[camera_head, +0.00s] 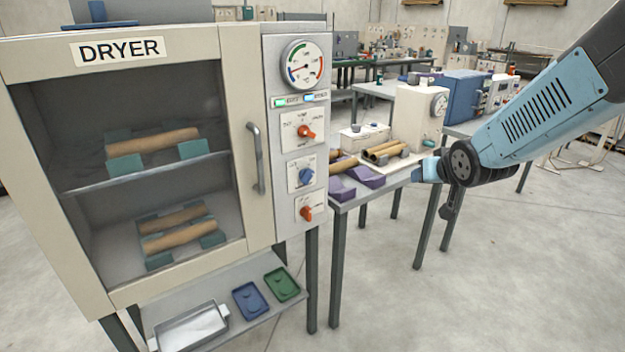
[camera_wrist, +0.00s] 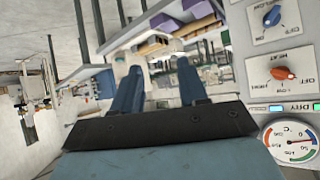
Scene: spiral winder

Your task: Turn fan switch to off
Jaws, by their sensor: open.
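The dryer's control panel shows a blue knob (camera_head: 306,175) between two orange knobs. It also shows upside down at the top right of the wrist view (camera_wrist: 272,16), with "OFF" and what looks like "SLOW" on its plate. Its pointer direction is hard to read. The upper orange knob (camera_head: 305,132) has a "HEAT" plate in the wrist view (camera_wrist: 284,73). The lower orange knob (camera_head: 306,213) has a label too small to read. My gripper (camera_wrist: 159,65) is open and empty, its two blue fingers apart. It is right of the panel in the head view (camera_head: 418,173), touching no knob.
A round gauge (camera_head: 303,65) sits above the knobs. The dryer door handle (camera_head: 256,158) sticks out left of the panel. A side table (camera_head: 345,192) right of the dryer holds brown tubes (camera_head: 385,151) and purple blocks (camera_head: 366,177). The floor in front is clear.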

